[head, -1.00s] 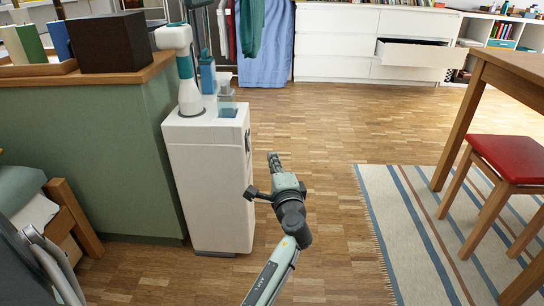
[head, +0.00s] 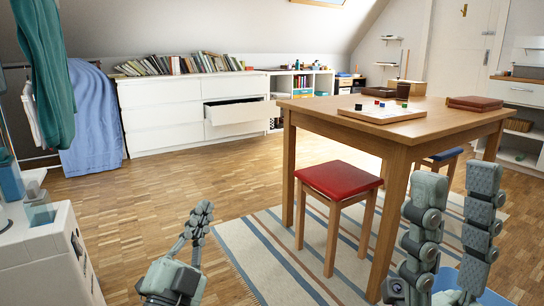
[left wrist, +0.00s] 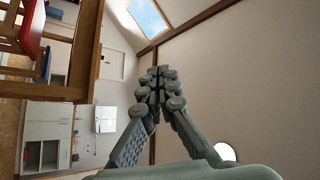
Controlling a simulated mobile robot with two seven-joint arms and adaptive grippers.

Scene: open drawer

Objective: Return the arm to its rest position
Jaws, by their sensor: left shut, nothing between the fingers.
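The white dresser (head: 165,112) stands by the back wall, with one upper right drawer (head: 238,113) pulled out. My left gripper (head: 204,207) is low in the head view, left of the striped rug, far from the drawer and touching nothing. Its fingers meet at the tips in the left wrist view (left wrist: 157,72), with nothing between them. My right gripper (head: 455,185) is at the lower right, its two fingers upright and apart, with nothing between them.
A wooden table (head: 425,128) with a game board (head: 383,111) stands to the right. A red-topped stool (head: 340,180) is in front of it on the striped rug (head: 265,250). A white cabinet (head: 45,255) is at the lower left. The wooden floor (head: 150,185) between is clear.

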